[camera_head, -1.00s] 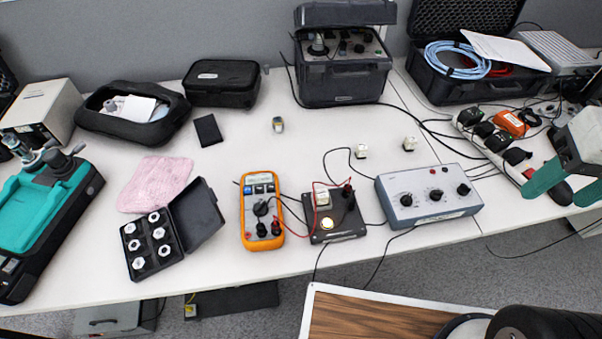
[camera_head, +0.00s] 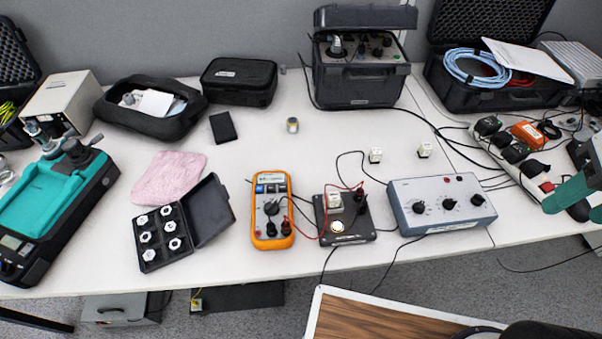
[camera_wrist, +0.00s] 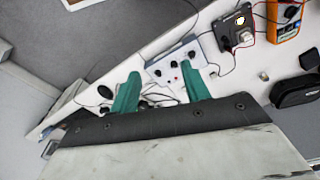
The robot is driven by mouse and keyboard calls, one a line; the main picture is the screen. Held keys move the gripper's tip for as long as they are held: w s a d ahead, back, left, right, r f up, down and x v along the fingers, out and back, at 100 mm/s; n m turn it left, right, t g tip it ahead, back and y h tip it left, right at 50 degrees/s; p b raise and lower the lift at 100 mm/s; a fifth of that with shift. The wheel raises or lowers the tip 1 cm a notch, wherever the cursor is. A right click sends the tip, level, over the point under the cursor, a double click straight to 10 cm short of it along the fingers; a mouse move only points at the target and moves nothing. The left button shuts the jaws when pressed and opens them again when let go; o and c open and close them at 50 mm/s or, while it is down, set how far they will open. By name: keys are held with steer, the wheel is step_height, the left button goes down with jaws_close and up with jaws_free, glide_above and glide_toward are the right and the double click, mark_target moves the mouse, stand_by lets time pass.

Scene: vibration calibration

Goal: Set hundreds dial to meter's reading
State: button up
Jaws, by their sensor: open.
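The grey-blue dial box (camera_head: 460,215) stands on the table right of centre, with three black dials in a row: left (camera_head: 418,207), middle (camera_head: 449,203) and right (camera_head: 477,200). Their markings are too small to read, so I cannot tell which is the hundreds dial. The orange meter (camera_head: 257,215) lies left of it; its display (camera_head: 271,178) is lit but unreadable here. My gripper (camera_head: 571,210) is at the right edge, partly cut off, open and empty, apart from the box. In the wrist view, the box (camera_wrist: 171,72) lies beyond the two teal fingers (camera_wrist: 160,80).
A black box with a lit button (camera_head: 350,237) sits between meter and dial box, wired to the meter. A power strip (camera_head: 545,185) with plugs and cables lies right of the dial box. Two small white cubes (camera_head: 375,155) (camera_head: 425,150) stand behind it.

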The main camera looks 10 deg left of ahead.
steer(key=m+g+y, duration=0.2)
steer(key=m+g, duration=0.3)
steer(key=g, duration=0.1)
glide_toward(422, 203)
steer(key=s+f, duration=0.1)
steer(key=x, duration=0.7)
steer(key=shift+w+a+f, duration=0.1)
steer(key=shift+a+f, duration=0.1)
steer(key=shift+f, duration=0.05)
steer(key=c, duration=1)
